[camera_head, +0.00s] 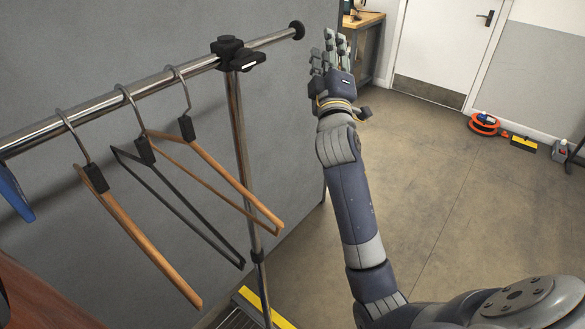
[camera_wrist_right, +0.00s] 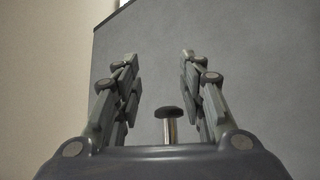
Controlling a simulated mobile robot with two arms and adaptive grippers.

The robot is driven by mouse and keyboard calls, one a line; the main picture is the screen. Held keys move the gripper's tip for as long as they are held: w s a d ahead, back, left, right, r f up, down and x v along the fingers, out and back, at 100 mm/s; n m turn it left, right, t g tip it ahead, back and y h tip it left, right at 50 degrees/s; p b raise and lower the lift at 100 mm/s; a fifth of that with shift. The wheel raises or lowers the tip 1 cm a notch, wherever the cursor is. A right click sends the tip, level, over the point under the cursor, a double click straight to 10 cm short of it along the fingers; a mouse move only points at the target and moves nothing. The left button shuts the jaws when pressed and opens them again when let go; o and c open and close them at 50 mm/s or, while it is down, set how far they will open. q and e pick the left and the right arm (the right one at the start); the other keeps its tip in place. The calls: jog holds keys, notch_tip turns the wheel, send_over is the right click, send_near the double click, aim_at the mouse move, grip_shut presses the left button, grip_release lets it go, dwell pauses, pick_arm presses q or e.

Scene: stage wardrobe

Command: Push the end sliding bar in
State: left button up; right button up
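The end sliding bar (camera_head: 278,37) is a chrome tube with a black round end cap (camera_head: 297,30). It sticks out to the right of the black clamp (camera_head: 238,54) on the clothes rail. In the right wrist view the black cap (camera_wrist_right: 168,112) and a short piece of the chrome bar (camera_wrist_right: 170,131) show between the fingers, apart from both. My right gripper (camera_head: 330,50) is just right of the cap in the head view. Its fingers (camera_wrist_right: 155,70) are spread open with nothing gripped. My left gripper is not in view.
Several hangers, including a wooden one (camera_head: 150,248) and a black one (camera_head: 190,205), hang on the rail (camera_head: 100,103). A grey panel (camera_head: 130,40) stands behind. An orange cable reel (camera_head: 484,124) lies by the far wall. The floor (camera_head: 430,200) on the right is clear.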

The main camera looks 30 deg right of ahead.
jog(key=w+a+f+g+y+b, duration=0.1)
jog(key=w+a+f+y+b, duration=0.1)
jog(key=f, duration=1.4)
jog(key=w+a+f+n+g+y+b, duration=0.1)
jog(key=w+a+f+g+y+b, duration=0.1)
jog(key=f, duration=1.4)
jog(key=shift+w+a+f+g+y, duration=0.35)
jog(key=shift+w+a+y, duration=0.25)
jog(key=shift+a+y, duration=0.45)
